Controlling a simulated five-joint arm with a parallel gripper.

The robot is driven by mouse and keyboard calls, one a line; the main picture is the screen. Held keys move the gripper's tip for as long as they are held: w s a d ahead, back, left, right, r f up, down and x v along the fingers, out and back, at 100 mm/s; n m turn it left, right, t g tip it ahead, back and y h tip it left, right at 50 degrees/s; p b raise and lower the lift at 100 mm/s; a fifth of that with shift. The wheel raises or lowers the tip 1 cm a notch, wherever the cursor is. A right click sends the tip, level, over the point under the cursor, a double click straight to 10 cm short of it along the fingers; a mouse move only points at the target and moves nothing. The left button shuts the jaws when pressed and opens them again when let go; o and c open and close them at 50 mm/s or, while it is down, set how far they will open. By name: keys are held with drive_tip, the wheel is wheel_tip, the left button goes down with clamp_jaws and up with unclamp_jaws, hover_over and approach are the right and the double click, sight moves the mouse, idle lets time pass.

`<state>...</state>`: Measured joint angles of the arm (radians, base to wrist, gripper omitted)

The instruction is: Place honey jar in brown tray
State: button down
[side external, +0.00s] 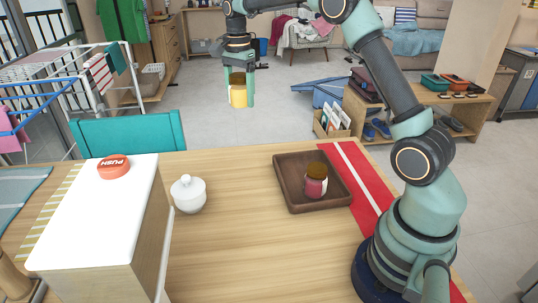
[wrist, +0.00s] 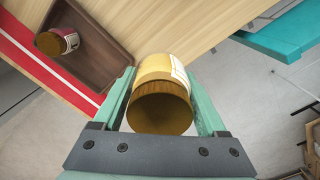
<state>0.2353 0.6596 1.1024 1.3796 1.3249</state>
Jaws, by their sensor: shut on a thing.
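The honey jar, yellow with a brown lid, is held up in the air in the side view (side external: 238,96). My gripper (side external: 239,92) is shut on it. In the wrist view the honey jar (wrist: 160,95) sits between both fingers of my gripper (wrist: 160,98), with its brown lid toward the camera. The brown tray (side external: 283,185) lies on the table, lower and to the right of the held jar in the side view. The brown tray also shows at the upper left of the wrist view (wrist: 97,72). The jar is apart from the tray.
A dark red jar with a brown lid (side external: 316,186) stands in the tray's right part. A white lidded pot (side external: 188,195) and a white-topped box with a red push button (side external: 113,167) stand to the left. A red runner (side external: 369,196) lies beside the tray. Wood between pot and tray is clear.

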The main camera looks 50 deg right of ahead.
drive_tip(key=s+d+r, duration=0.1)
drive_tip(key=s+d, duration=0.5)
drive_tip(key=s, duration=0.3)
hover_over(303, 170)
wheel_tip(303, 170, down, 20)
drive_tip(key=shift+f, duration=0.2)
drive_tip(key=shift+f, duration=0.15)
unclamp_jaws()
